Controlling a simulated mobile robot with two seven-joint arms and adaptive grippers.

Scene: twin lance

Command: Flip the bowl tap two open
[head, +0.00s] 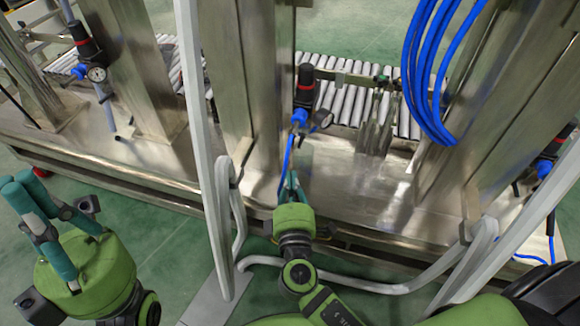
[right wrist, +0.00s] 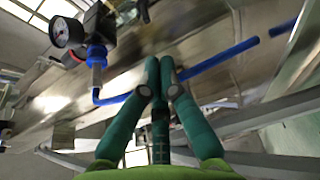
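My right gripper (head: 291,180) reaches over the front edge of the steel machine, just below a black regulator (head: 305,85) with a blue fitting (head: 299,117). In the right wrist view its teal fingers (right wrist: 160,68) come together at the tips, with nothing clearly held. A thin blue hose (right wrist: 215,60) passes at the fingertips, apparently behind them; contact cannot be told. The blue fitting (right wrist: 97,56) and a round gauge (right wrist: 67,32) show to the left. I cannot pick out bowl tap two for certain. My left gripper (head: 32,190) is open and empty at far left.
A second regulator with a gauge (head: 96,73) stands at the upper left. Steel posts (head: 250,90) and pale bent rails (head: 205,130) flank my right arm. Coiled blue hose (head: 425,80) hangs at right. A roller conveyor (head: 340,100) lies behind.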

